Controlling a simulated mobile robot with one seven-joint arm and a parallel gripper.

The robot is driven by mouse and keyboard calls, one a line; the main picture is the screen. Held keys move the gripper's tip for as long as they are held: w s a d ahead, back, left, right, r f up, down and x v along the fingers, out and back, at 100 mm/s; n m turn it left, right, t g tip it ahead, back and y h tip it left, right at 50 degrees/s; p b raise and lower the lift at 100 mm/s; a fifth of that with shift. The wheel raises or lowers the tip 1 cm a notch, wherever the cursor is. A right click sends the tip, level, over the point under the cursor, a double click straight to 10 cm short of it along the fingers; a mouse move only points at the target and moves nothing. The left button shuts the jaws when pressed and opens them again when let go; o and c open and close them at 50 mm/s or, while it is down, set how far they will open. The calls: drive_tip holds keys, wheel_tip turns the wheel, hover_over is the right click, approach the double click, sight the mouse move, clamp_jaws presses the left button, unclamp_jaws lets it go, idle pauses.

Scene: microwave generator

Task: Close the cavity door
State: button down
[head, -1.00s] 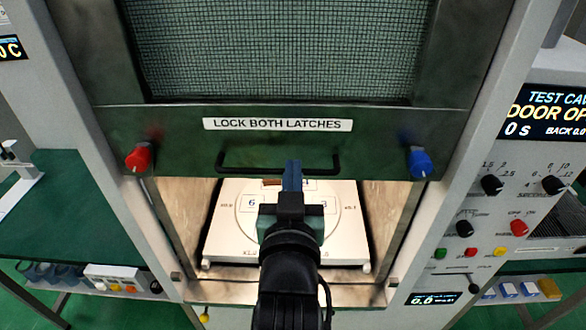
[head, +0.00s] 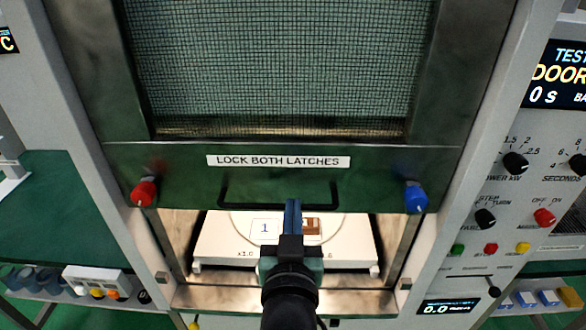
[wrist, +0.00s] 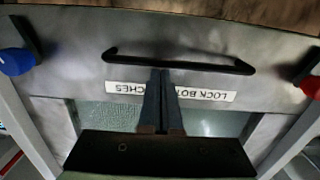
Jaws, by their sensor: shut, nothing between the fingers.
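The cavity door (head: 190,165) is a dark green sliding panel with a mesh window and the label LOCK BOTH LATCHES. It hangs part-way down, with the cavity open below its lower edge. Its black bar handle (head: 235,203) runs along the lower part and also shows in the wrist view (wrist: 180,64). A red latch knob (head: 144,193) is at the left and a blue latch knob (head: 416,197) at the right. My gripper (head: 293,205) is shut and empty, in front of the handle in the head view; I cannot tell whether it touches it.
Inside the cavity is a white numbered plate (head: 225,250) with a small brown block (head: 311,226) on it. The control panel (head: 510,190) with knobs and displays stands at the right. Green benches (head: 45,210) flank the machine.

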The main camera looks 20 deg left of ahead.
wheel_tip(320, 180, down, 36)
drive_tip(key=b, duration=2.5)
drive_tip(key=shift+r, duration=0.25)
